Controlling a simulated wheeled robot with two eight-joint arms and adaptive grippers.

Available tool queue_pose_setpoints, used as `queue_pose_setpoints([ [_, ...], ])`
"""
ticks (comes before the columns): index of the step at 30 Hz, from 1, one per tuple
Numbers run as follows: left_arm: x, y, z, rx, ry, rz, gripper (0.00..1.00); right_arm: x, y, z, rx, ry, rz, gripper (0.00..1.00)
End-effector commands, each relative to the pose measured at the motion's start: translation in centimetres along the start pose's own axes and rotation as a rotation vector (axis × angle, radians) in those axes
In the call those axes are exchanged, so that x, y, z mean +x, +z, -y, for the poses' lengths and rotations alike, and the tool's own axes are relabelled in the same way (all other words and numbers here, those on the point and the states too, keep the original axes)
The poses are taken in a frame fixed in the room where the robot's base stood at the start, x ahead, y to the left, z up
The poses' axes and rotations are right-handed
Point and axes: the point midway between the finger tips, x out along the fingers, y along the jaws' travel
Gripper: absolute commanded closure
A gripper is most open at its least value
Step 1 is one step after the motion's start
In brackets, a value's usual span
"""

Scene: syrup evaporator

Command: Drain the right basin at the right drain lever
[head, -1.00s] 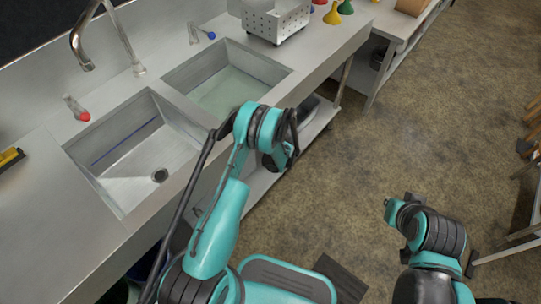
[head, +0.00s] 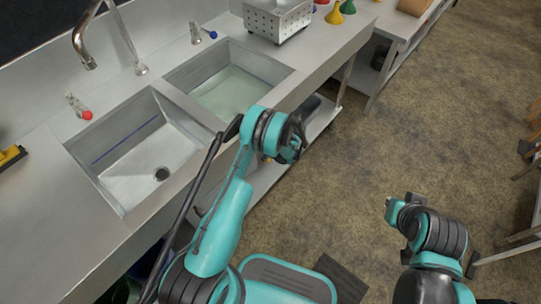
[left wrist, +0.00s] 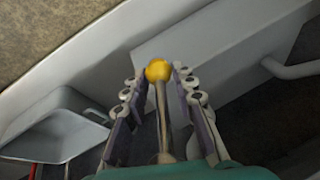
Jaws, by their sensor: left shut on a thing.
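The right basin (head: 232,94) holds pale greenish liquid. The right drain lever (left wrist: 160,98) shows in the left wrist view as a metal rod with a yellow ball knob (left wrist: 158,70). My left gripper (left wrist: 160,84) is shut on this lever, with a finger on each side of the rod below the knob. In the head view my left wrist hides most of the lever, under the counter's front edge by the right basin. My right gripper (head: 391,207) hangs away from the counter over the floor; its fingers are too unclear to read.
The left basin (head: 150,150) looks empty, with an open dark drain hole. A faucet (head: 128,42), a red-knobbed valve (head: 79,108) and a blue-knobbed valve (head: 203,34) stand behind the basins. A perforated metal box (head: 278,20) sits right of them.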

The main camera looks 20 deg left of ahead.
Motion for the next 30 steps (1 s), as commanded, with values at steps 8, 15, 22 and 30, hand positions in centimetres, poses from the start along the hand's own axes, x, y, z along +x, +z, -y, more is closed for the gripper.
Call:
queue_pose_setpoints([
  [8, -0.2, 0.3, 1.5, 0.073, -0.176, 0.039, 1.0, 0.0, 0.0, 0.0, 0.0, 0.0, 0.0, 1.0],
  [15, -0.5, 0.3, 2.4, 0.113, -0.273, 0.059, 1.0, 0.0, 0.0, 0.0, 0.0, 0.0, 0.0, 1.0],
  [22, -0.6, 0.3, 2.6, 0.128, -0.308, 0.067, 1.0, 0.0, 0.0, 0.0, 0.0, 0.0, 0.0, 1.0],
  [30, -0.6, 0.3, 2.7, 0.13, -0.311, 0.068, 1.0, 0.0, 0.0, 0.0, 0.0, 0.0, 0.0, 1.0],
])
